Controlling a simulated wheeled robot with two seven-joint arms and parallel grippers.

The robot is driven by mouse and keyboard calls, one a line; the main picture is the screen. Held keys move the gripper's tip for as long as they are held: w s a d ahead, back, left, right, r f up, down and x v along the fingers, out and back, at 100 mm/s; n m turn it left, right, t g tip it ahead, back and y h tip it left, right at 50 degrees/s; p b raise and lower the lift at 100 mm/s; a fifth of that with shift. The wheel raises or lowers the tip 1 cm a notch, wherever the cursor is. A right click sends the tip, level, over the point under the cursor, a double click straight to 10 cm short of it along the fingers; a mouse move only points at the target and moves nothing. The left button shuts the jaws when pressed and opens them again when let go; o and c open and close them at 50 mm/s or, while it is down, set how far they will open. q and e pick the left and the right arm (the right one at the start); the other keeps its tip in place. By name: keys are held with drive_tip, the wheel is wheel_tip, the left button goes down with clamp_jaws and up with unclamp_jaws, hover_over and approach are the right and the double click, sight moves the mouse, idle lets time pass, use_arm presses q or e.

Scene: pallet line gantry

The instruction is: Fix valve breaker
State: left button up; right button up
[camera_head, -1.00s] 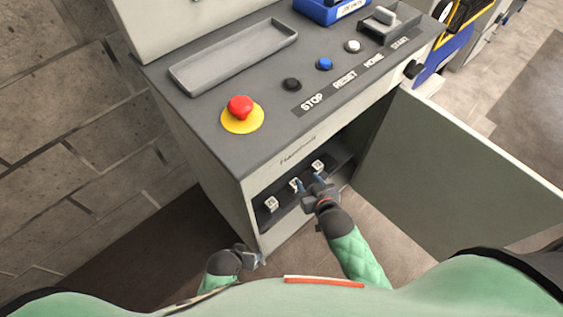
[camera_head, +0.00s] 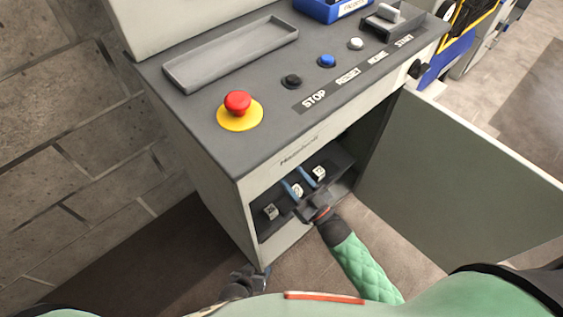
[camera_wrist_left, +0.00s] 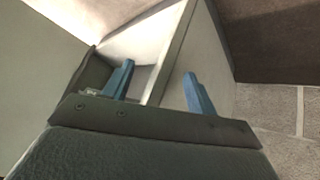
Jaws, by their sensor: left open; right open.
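Three small white breakers sit in a row on a dark panel inside the open cabinet: a left one (camera_head: 271,212), a middle one (camera_head: 297,190) and a right one (camera_head: 319,173). Small dark marks on their faces are too small to read. My right gripper (camera_head: 299,183) is open at the cabinet opening, its blue fingers on either side of the middle breaker; contact cannot be told. My left gripper (camera_head: 263,271) is low by the cabinet's bottom front corner. In the left wrist view its blue fingers (camera_wrist_left: 158,88) are apart and empty, facing the cabinet edge.
The grey cabinet (camera_head: 205,160) has a red emergency button (camera_head: 238,103), several push buttons and an empty tray (camera_head: 230,53) on top. Its door (camera_head: 455,180) stands wide open at right.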

drive_tip(key=x, duration=0.6)
drive_tip(key=shift+w+a+r+p, duration=0.1)
drive_tip(key=shift+w+p, duration=0.2)
use_arm(q)
drive_tip(key=r, duration=0.3)
drive_tip(key=shift+w, duration=0.25)
use_arm(e)
drive_tip(key=c, duration=1)
